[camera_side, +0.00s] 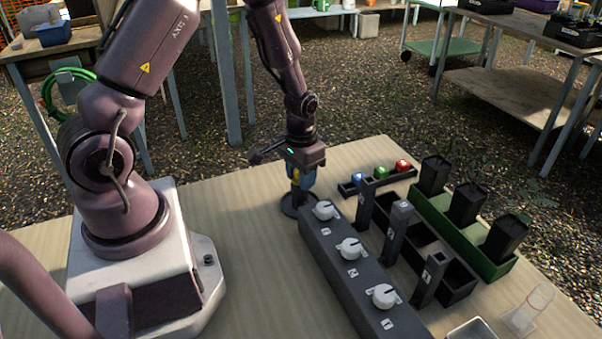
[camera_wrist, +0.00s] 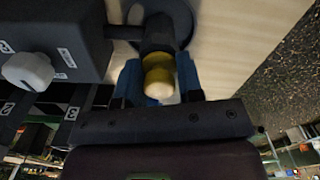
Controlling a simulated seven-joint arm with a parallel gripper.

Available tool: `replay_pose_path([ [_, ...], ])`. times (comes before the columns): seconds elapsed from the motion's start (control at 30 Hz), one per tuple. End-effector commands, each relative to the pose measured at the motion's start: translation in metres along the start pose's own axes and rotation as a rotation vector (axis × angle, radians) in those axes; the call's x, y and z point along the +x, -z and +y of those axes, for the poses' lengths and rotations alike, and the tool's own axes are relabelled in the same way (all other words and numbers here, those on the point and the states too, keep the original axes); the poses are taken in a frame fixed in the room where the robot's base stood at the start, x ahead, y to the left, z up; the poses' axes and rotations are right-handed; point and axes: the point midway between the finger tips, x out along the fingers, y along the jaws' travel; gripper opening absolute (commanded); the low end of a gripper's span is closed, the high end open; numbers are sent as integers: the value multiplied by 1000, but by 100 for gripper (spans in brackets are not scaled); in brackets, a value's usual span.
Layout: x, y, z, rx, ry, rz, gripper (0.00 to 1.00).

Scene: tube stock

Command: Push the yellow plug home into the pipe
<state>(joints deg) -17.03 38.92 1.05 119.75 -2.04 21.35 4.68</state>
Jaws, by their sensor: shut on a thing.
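The yellow plug (camera_wrist: 158,75) is between the two blue fingers of my gripper (camera_wrist: 160,82) in the wrist view, and the fingers are shut on it. The plug's far end meets the dark pipe (camera_wrist: 158,32), which stands on a round black base (camera_wrist: 180,18). In the side view my gripper (camera_side: 302,180) points down over the round base (camera_side: 290,203), and only a bit of yellow shows between the blue fingers. The fingers hide most of the plug and the pipe's mouth there, so how deep the plug sits cannot be told.
A grey box (camera_side: 335,262) with several white knobs stands close to the right of the pipe. Beyond it are a black bin rack (camera_side: 455,285), a green tray (camera_side: 495,268) with black holders, and a rack of coloured balls (camera_side: 345,188). The wooden tabletop (camera_side: 235,235) is clear left of the box.

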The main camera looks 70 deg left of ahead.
Motion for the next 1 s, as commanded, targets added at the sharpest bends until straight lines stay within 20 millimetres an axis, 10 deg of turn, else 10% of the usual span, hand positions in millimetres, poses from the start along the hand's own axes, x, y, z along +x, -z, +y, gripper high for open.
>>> replay_pose_path([
  [0.23, 4, 0, 0, 0, 0, 2, 6],
  [0.27, 4, 0, 0, 0, 0, 2, 36],
  [0.4, 4, 0, -1, 1, 1, 2, 64],
  [1.0, -12, 1, -4, 0, 5, 5, 64],
])
